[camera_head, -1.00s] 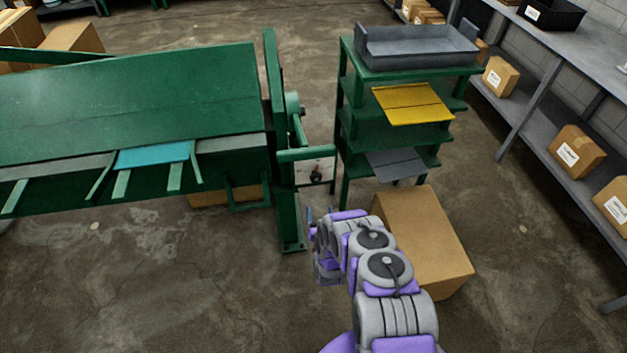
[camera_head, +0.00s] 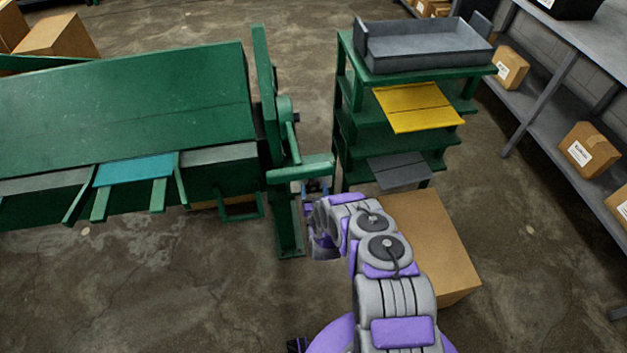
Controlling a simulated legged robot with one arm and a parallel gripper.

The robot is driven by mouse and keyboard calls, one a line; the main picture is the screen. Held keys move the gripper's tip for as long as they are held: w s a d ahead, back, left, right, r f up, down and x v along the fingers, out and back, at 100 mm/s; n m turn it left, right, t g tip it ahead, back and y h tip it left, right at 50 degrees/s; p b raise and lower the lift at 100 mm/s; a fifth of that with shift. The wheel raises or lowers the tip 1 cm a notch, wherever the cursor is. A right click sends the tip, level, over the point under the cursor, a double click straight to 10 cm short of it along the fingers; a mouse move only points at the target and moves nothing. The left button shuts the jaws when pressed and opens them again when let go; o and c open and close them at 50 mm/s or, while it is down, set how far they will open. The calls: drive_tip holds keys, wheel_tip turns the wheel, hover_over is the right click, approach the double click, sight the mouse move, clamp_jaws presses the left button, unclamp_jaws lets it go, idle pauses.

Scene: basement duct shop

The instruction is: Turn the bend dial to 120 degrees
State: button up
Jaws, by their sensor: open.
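A large green bending machine (camera_head: 130,105) fills the left of the view, with a blue sheet (camera_head: 135,170) lying at its front edge. At its right end stands a green upright frame with an arm (camera_head: 300,169) reaching right. The bend dial is not visible now; the spot below that arm is covered by my arm and the green arm. My gripper (camera_head: 314,188) is at the end of my purple and grey arm, just under the green arm. Its fingers are small and partly hidden, and it appears open. I cannot tell whether it touches anything.
A green shelf rack (camera_head: 349,120) stands right of the machine, holding a grey tray (camera_head: 425,58), a yellow sheet (camera_head: 418,106) and a grey sheet (camera_head: 401,172). A cardboard box (camera_head: 437,245) stands close beside my arm. Grey shelving with boxes lines the right. The floor at front left is clear.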

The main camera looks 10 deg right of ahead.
drive_tip(key=shift+w, duration=0.45)
drive_tip(key=shift+w+a, duration=0.2)
drive_tip(key=shift+c, duration=0.2)
drive_tip(key=shift+d, duration=0.1)
drive_tip(key=c, duration=1)
drive_tip(key=shift+o, duration=0.2)
